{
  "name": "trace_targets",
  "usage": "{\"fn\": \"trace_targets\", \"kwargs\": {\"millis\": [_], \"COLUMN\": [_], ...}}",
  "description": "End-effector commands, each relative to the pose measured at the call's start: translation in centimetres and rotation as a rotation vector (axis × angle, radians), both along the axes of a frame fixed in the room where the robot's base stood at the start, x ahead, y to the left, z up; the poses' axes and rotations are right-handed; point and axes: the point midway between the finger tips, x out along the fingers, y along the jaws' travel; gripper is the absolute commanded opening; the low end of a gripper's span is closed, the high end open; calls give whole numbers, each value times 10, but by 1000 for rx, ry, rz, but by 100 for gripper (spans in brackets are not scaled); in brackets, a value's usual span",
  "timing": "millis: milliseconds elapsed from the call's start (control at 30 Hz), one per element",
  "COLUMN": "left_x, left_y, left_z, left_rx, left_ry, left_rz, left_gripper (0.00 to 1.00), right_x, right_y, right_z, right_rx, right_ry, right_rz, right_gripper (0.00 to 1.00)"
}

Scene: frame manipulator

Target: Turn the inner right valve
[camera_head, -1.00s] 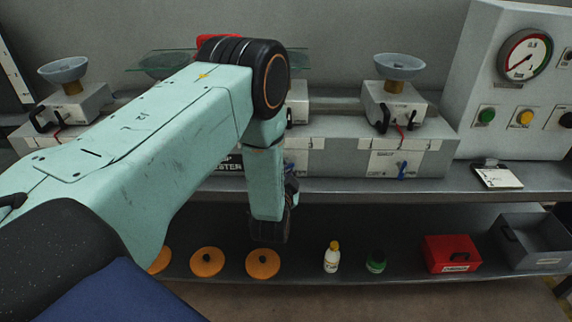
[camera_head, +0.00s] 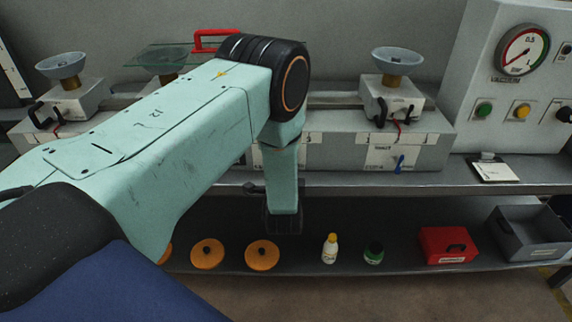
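My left arm crosses the picture from the left, with its elbow in front of the middle of the bench equipment. Its dark gripper (camera_head: 283,220) hangs down in front of the shelf edge, seen from behind; its fingers cannot be made out. The far right funnel unit (camera_head: 393,100) has a black handle (camera_head: 381,112) on its front, and a small blue lever (camera_head: 399,163) is on the box below. The far left unit (camera_head: 72,104) has a similar black handle (camera_head: 40,118). My arm hides the middle of the row, and I cannot make out the inner right valve. My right gripper is not in view.
A gauge panel (camera_head: 482,75) with buttons stands at the right. The lower shelf holds orange discs (camera_head: 262,255), a white bottle (camera_head: 330,249), a green-capped jar (camera_head: 374,254), a red box (camera_head: 448,246) and a grey bin (camera_head: 528,234). A glass plate (camera_head: 150,54) and red handle (camera_head: 212,40) are behind my arm.

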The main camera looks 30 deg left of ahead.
Motion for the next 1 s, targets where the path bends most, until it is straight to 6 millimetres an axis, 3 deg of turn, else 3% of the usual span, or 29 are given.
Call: {"fn": "trace_targets", "kwargs": {"millis": [567,600,867,1000], "left_x": [-2,-2,-1,-1], "left_y": [1,1,1,1], "left_z": [-2,-2,-1,-1], "left_rx": [27,27,27,27], "left_ry": [22,22,19,18], "left_rz": [5,5,3,2], "left_gripper": [0,15,37,37], "right_x": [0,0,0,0], "right_y": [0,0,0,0], "right_z": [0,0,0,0], "right_rx": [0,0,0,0], "right_ry": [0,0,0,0], "right_rz": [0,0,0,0], "right_gripper": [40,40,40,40]}}
